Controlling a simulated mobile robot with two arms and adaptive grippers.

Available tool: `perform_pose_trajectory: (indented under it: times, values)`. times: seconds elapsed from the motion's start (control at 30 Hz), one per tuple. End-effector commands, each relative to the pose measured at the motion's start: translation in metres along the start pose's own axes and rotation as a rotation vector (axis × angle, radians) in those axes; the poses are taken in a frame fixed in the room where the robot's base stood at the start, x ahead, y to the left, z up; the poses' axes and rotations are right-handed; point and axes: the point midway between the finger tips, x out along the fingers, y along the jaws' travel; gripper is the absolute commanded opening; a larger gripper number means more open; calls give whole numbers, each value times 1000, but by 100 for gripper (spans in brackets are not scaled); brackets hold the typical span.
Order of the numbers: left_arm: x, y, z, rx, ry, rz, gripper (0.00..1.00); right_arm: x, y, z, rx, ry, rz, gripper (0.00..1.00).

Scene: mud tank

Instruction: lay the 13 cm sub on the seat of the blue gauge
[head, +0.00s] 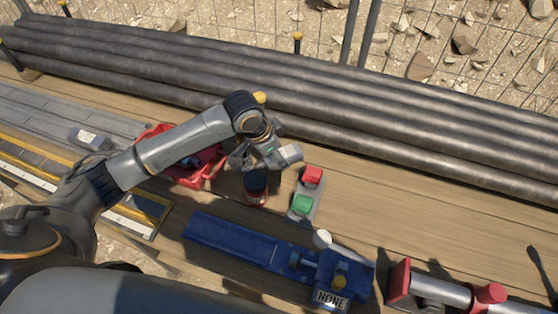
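The blue gauge (235,241) lies at the lower middle, a long flat blue bed with a blue block at its right end and a plate reading "NONE" (331,299). Nothing lies on the bare part of its bed. My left gripper (262,158) is above the deck beyond the gauge; its fingers are partly hidden and I cannot tell whether they are open or hold something. A short dark cylinder with red on its lower part (256,189) stands just below the gripper. I cannot tell which thing is the 13 cm sub. My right gripper is out of view.
A red crate (196,181) with dark contents sits behind my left forearm. A box with red and green buttons (303,197) stands right of the cylinder. A red-and-grey clamp-like device (440,291) is at lower right. Long pipes (330,105) line the back. Planks right of the buttons are clear.

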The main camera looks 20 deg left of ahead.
Motion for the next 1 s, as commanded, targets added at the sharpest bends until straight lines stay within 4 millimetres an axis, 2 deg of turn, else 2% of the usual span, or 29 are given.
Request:
perform_pose_trajectory:
  times: [0.17,0.37,0.73,0.77,0.87,1.0]
  values:
    - [10,0,3,-1,4,-2,0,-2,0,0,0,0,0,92]
    - [34,3,12,0,5,-2,0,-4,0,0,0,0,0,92]
    - [38,3,14,0,5,-3,0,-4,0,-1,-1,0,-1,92]
    - [39,3,16,0,1,-2,54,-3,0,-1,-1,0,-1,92]
    - [39,3,16,0,1,-2,73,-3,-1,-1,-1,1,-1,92]
    - [39,3,16,0,1,-2,73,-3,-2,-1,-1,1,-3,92]
